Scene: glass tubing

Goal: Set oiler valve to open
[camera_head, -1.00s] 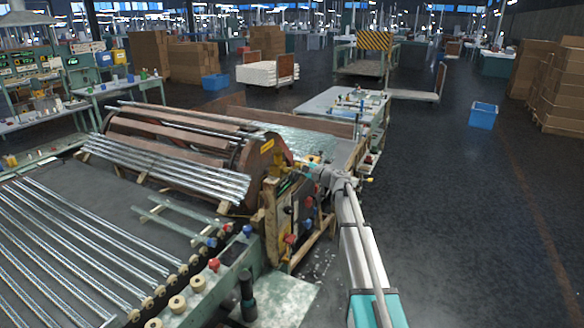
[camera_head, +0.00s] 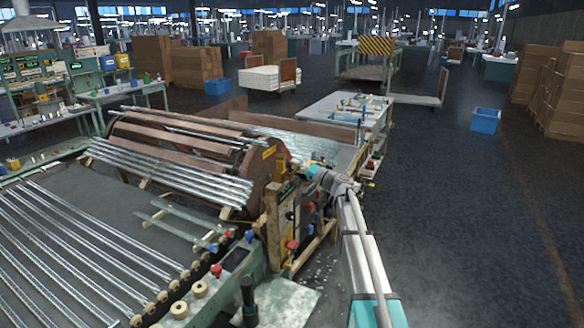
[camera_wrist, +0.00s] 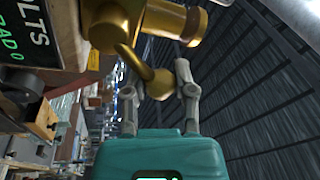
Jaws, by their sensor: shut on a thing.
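The oiler valve is a brass fitting (camera_wrist: 180,18) at the top of the wrist view, with a short lever ending in a round brass knob (camera_wrist: 157,84). My gripper (camera_wrist: 156,88) has its two grey fingers on either side of the knob, shut on it. In the head view, my gripper (camera_head: 307,170) is at the end of the drum machine (camera_head: 262,180), beside its control panel. The valve is too small and covered to make out there. I cannot tell the lever's exact setting.
A dark panel with green lettering (camera_wrist: 20,35) is close on the left in the wrist view. Glass tubes (camera_head: 170,172) lie on the drum machine. A worktable (camera_head: 345,108) stands behind my arm. The floor to the right is clear up to a blue bin (camera_head: 485,119).

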